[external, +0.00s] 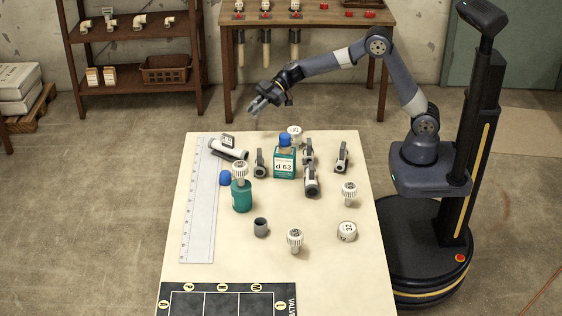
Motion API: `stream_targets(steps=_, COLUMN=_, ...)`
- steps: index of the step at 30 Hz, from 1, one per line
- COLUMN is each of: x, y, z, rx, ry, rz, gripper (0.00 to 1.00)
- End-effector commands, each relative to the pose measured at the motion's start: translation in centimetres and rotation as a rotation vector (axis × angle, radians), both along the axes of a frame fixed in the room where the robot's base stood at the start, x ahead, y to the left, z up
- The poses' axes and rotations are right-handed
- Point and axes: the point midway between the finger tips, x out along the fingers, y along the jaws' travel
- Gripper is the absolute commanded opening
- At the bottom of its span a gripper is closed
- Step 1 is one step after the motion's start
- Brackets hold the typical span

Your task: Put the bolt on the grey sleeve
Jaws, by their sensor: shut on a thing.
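A small grey sleeve (260,228) stands upright and open-topped on the table, front of its middle. Several white ribbed-headed pieces that look like bolts stand on the table: one front centre (295,237), one at the right (349,190). Another white ribbed head (240,169) sits on a teal cylinder (242,196). I cannot tell which one the task means. My gripper (257,105) is above and beyond the table's far edge, well away from the sleeve. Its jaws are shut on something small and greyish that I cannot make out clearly.
Grey valve-like fittings (311,181), a teal box marked d 63 (284,165), blue caps (225,178) and a white cap (347,231) crowd the table. A ruler (199,215) lies along the left side. A black marked mat (225,300) lies at the front. The front right is clear.

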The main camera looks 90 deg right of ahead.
Motion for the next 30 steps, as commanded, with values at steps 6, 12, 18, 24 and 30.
stream_targets(steps=6, x=0.0, y=0.0, z=4.9, rx=-0.002, ry=-0.011, rz=0.000, gripper=0.00)
stream_targets(steps=12, x=0.0, y=0.0, z=9.0, rx=-0.001, ry=-0.007, rz=0.000, gripper=0.00)
stream_targets(steps=18, x=1.0, y=2.8, z=10.2, rx=0.000, ry=0.001, rz=0.026, gripper=0.00)
stream_targets(steps=24, x=2.5, y=7.9, z=10.4, rx=-0.002, ry=0.006, rz=0.066, gripper=0.00)
stream_targets(steps=30, x=3.9, y=16.6, z=10.7, rx=-0.005, ry=0.010, rz=0.131, gripper=0.00)
